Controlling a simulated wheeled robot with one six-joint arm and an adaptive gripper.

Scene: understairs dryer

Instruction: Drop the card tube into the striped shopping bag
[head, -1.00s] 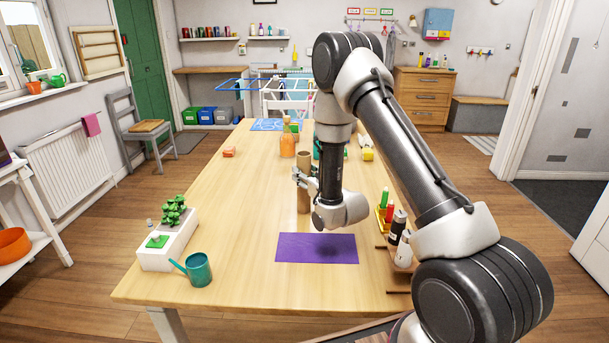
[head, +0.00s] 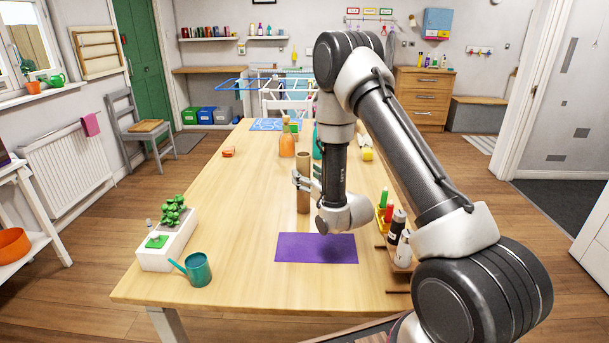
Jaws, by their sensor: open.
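The card tube (head: 304,196) is a plain brown cylinder standing upright on the wooden table, just beyond the purple mat. My gripper (head: 304,182) is open at the tube, low beside its middle, with finger parts showing at the tube's left and right edges. I cannot tell whether the fingers touch it. My wrist hides part of the gripper and the table to the right of the tube. I cannot make out a striped shopping bag in this view.
Orange (head: 287,147) and teal (head: 317,142) bottles stand behind the tube. A purple mat (head: 316,248) lies in front. A planter (head: 168,249) and teal watering can (head: 197,270) are at left, a bottle rack (head: 401,262) at right.

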